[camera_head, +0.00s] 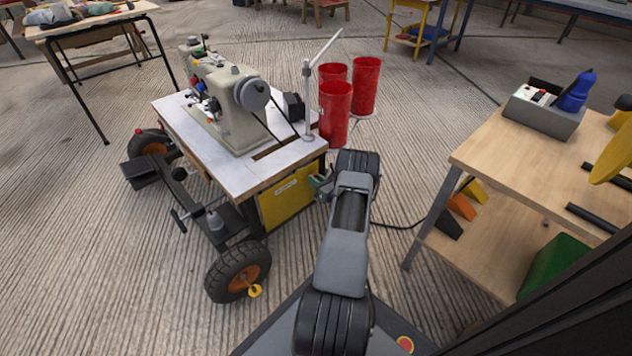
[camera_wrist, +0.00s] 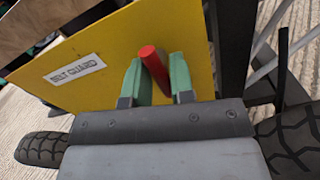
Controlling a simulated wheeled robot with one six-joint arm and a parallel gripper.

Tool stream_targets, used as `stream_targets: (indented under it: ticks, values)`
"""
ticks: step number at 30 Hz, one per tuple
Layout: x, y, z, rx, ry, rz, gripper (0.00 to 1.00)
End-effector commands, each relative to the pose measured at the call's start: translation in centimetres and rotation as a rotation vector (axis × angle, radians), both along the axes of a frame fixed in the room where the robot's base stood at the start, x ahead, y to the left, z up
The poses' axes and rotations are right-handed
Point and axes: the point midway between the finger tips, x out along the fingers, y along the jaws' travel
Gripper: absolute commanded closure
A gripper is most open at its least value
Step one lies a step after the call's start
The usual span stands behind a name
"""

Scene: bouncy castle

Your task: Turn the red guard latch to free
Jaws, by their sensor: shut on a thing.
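The red guard latch (camera_wrist: 153,62) is a short red bar on the yellow belt guard panel (camera_wrist: 105,50). In the wrist view it leans, its top to the left and its lower end between my fingers. My gripper (camera_wrist: 158,80) has its two green fingers on either side of the latch, shut on it. In the head view the yellow guard (camera_head: 287,197) is on the side of the sewing machine table (camera_head: 235,170). There my gripper (camera_head: 318,185) is at the panel's right edge, and my arm hides the latch.
A sewing machine (camera_head: 235,100) stands on the wheeled table. Red cylinders (camera_head: 336,105) stand behind my arm. A wooden workbench (camera_head: 530,160) is on the right, with a dark cable (camera_head: 398,226) on the floor beside it. A black tyre (camera_head: 237,272) is at the table's near corner.

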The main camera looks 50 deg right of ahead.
Motion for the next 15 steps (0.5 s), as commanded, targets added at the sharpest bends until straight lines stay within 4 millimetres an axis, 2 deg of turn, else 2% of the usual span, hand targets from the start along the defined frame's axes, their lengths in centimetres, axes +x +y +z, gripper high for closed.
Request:
stream_targets:
  ticks: [3, 4, 9, 11, 15]
  values:
    - [-0.02, 0.06, -0.06, 0.005, 0.001, 0.000, 1.00]
    - [-0.02, 0.06, -0.06, 0.004, 0.001, 0.000, 0.76]
    - [-0.01, 0.04, -0.04, 0.002, 0.001, 0.000, 0.60]
    - [-0.02, 0.02, -0.03, 0.002, 0.000, 0.000, 0.54]
    - [-0.02, 0.00, -0.01, 0.001, 0.000, 0.000, 0.54]
